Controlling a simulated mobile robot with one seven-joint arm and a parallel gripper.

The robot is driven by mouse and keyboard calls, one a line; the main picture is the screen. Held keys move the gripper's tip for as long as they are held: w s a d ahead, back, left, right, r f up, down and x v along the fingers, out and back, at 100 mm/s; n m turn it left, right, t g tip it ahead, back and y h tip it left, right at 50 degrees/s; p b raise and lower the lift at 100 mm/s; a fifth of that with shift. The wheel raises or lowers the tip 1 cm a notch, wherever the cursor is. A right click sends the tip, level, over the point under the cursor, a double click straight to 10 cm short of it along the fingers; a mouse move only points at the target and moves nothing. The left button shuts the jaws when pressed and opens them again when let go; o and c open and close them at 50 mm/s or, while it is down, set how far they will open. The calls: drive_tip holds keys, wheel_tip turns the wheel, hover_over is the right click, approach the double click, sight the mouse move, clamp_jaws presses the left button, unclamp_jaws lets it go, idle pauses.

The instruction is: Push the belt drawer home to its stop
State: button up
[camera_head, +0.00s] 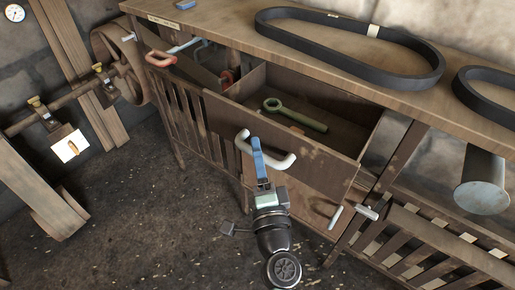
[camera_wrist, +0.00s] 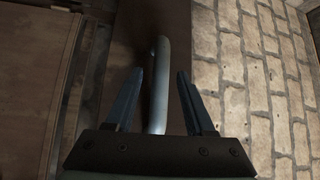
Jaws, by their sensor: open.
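A wooden drawer (camera_head: 300,160) stands pulled out of the bench, with a green ring-ended tool (camera_head: 295,115) inside it. I take it for the belt drawer, but no readable label confirms this. Its pale bar handle (camera_head: 283,162) is on the front face. My gripper (camera_head: 257,148) is at the handle, its blue fingers overlapping it in the head view. In the wrist view my gripper (camera_wrist: 157,78) is open, with the pale handle bar (camera_wrist: 160,95) running between the two fingers. Whether a finger touches the bar I cannot tell.
Another open compartment with a red handle (camera_head: 160,59) is to the left. Black belts (camera_head: 345,65) lie on the bench top (camera_head: 230,30). A grey cylinder (camera_head: 483,185) and a slatted crate (camera_head: 430,250) are at the right. The floor (camera_head: 140,220) at left front is clear.

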drive_tip(key=shift+w+a, duration=0.1)
drive_tip(key=shift+w, duration=0.35)
clamp_jaws()
idle(1.2)
